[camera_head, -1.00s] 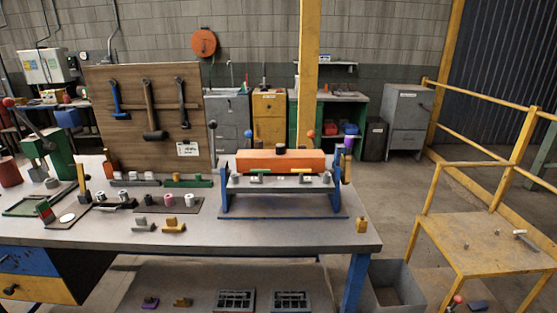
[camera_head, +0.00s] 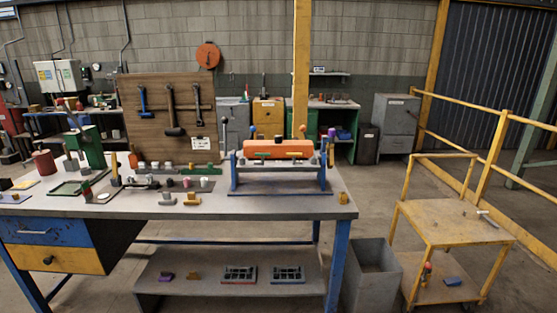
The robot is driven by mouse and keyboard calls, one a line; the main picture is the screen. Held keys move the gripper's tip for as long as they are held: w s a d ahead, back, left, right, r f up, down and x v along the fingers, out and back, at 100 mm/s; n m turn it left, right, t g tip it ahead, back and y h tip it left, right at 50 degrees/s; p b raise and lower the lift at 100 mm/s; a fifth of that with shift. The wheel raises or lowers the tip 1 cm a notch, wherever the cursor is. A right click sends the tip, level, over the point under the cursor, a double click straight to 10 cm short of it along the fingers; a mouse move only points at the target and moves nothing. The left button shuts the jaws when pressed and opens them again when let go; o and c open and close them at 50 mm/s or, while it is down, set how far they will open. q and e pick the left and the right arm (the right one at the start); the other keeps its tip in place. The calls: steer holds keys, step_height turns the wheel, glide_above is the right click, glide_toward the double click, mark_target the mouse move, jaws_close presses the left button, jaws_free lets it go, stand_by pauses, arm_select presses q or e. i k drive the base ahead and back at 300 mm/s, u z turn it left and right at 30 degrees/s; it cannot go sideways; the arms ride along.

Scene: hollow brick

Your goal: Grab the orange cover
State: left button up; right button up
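The orange cover (camera_head: 277,149) is a long block lying across the top of a blue-framed fixture (camera_head: 234,181) on the right part of the workbench. A dark knob (camera_head: 278,139) stands at the middle of its top. Green and yellow handles show along the fixture's front, below the cover. Upright levers with blue and red balls stand around it. Neither of my grippers is in view, and nothing of mine touches the cover.
The grey workbench (camera_head: 300,207) carries small parts and a green press (camera_head: 88,147) at left. A grey bin (camera_head: 371,277) stands on the floor at its right end. A yellow cart (camera_head: 455,221) stands farther right. Floor between bin and cart is narrow.

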mark_target(277, 148)
steer(key=k, duration=0.4)
steer(key=z, duration=1)
steer(key=i, duration=0.6)
steer(key=z, duration=0.85)
steer(key=i, duration=0.95)
steer(key=u, duration=0.65)
steer(key=i, duration=0.7)
steer(key=u, duration=0.75)
